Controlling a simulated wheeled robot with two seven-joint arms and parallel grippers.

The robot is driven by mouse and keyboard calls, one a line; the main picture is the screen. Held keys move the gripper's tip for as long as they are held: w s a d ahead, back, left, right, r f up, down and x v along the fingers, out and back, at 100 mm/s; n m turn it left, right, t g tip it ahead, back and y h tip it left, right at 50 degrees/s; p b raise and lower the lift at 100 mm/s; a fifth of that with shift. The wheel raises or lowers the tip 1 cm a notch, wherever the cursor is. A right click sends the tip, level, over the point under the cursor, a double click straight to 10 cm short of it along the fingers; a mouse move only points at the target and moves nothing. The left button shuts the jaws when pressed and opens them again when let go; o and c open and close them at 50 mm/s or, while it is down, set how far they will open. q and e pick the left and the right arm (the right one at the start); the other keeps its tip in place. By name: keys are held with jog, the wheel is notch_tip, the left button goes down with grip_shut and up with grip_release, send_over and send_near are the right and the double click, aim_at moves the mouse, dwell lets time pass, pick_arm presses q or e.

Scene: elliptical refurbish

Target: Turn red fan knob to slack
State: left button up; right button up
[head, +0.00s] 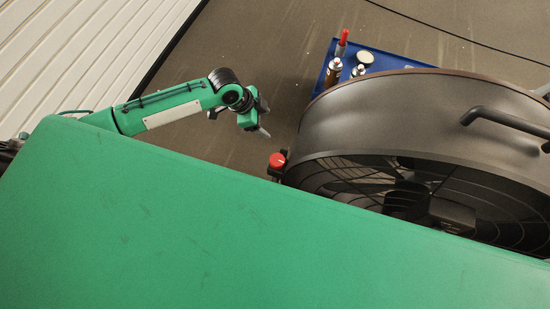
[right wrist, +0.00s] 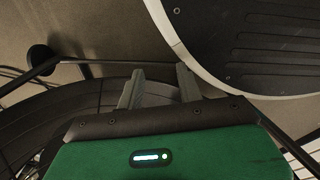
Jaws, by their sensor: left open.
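The red fan knob (head: 277,160) sits at the left side of the large grey drum fan (head: 400,105) in the head view, with a light mark on its face. My left gripper (head: 263,118) is open and empty, a little above and left of the knob in the picture, apart from it. My right gripper (right wrist: 160,88) shows in the right wrist view with its two fingers apart and nothing between them. The knob does not show clearly in that view. The lower part of the fan is hidden behind my green body in the head view.
A blue tray (head: 398,62) behind the fan holds a can (head: 333,72), a red-topped bottle (head: 342,42) and other small items. A black handle (head: 500,121) stands out from the fan's right side. A dark cable crosses the floor. Floor left of the knob is clear.

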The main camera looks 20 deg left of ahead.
aim_at(277, 160)
pick_arm(q)
jog(key=s+r+m+g+b, duration=0.1)
jog(key=s+r+m+g, duration=0.2)
jog(key=s, duration=0.4)
jog(key=shift+t, duration=0.4)
jog(key=x, duration=1.2)
jog(key=shift+d, duration=0.45)
pick_arm(e)
jog(key=shift+w+a+r, duration=0.15)
jog(key=shift+w+r, duration=0.1)
jog(key=shift+w, duration=0.35)
jog(key=shift+w+a+r, duration=0.15)
jog(key=shift+w+r, duration=0.05)
jog(key=shift+w, duration=0.4)
pick_arm(q)
jog(key=c, duration=1)
